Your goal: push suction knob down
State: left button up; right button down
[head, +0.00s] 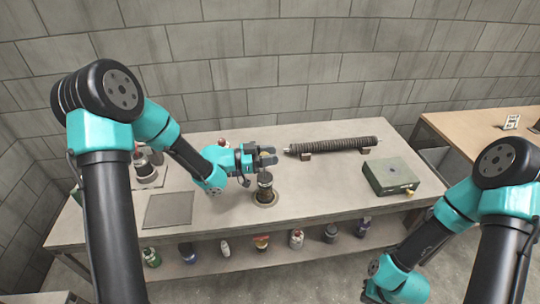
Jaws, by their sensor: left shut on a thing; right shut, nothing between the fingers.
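A dark cylindrical suction device (265,181) stands upright on a round base on the grey bench, near the middle. My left gripper (267,156) reaches in from the left, directly over the device. It is shut on the device's top, which I take to be the suction knob. The fingers largely hide the knob, so its height cannot be told. My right arm is at the lower right, with its wrist at the bottom edge. Its gripper fingers are out of view.
A ribbed dark tube (335,145) lies on supports at the back. A green box (390,178) sits at the bench's right. A flat grey plate (168,209) lies left of the device. Several bottles and jars stand on the lower shelf (275,246). A wooden table (465,130) stands at right.

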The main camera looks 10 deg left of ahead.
aim_at(269, 176)
pick_arm(q)
grip_shut()
jog(key=shift+f, duration=2.8)
jog(key=o, duration=1)
grip_release()
jog(key=shift+a+r, duration=0.1)
jog(key=v, duration=1.7)
jog(key=shift+s, duration=0.15)
